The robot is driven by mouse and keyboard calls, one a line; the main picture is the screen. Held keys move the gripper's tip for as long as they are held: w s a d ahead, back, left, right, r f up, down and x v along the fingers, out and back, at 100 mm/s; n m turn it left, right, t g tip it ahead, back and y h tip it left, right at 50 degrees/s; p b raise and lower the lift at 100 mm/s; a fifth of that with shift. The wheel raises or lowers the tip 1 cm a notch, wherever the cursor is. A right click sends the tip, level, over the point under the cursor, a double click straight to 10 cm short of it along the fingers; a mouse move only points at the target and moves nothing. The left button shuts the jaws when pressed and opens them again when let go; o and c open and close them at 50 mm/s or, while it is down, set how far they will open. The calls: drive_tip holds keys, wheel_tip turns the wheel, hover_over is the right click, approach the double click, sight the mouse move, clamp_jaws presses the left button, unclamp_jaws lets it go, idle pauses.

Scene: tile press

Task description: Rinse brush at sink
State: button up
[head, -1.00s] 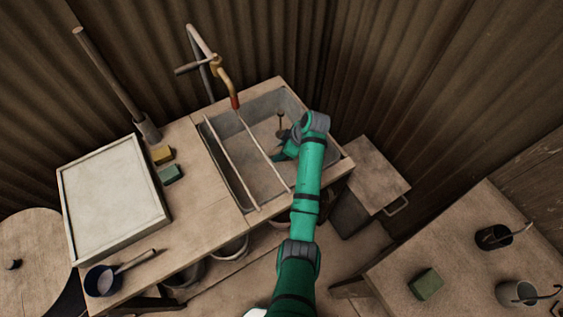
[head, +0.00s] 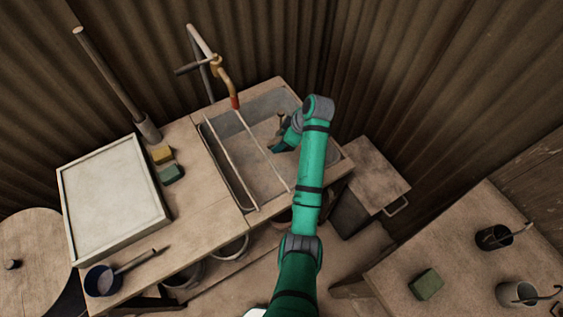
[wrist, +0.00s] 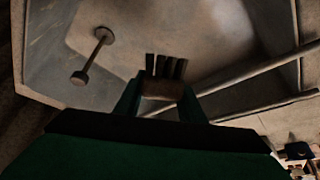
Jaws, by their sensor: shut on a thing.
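My gripper (wrist: 160,100) is shut on the brush (wrist: 165,70), whose block sits between the fingers with several dark bristle tufts facing away from me. In the head view my gripper (head: 283,144) is over the sink basin (head: 255,180), and the brush is too small or hidden to make out there. The tap (head: 222,75), with a yellow-brown spout and red tip, stands at the back of the sink, left of my gripper. I cannot tell whether the brush touches the basin, and I see no water running.
Two pale rails (head: 232,165) span the basin. A thin upright stalk with a knob (wrist: 92,58) stands in the basin close to the brush. A framed board (head: 113,200), sponges (head: 170,173) and a dark blue pot (head: 102,281) occupy the counter at left.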

sight(280, 139)
drive_tip(key=shift+r, duration=4.15)
drive_tip(key=shift+a, duration=0.1)
drive_tip(key=shift+d+r, duration=0.2)
drive_tip(key=shift+r, duration=0.7)
wheel_tip(280, 139, up, 2)
drive_tip(key=shift+a+r, duration=0.1)
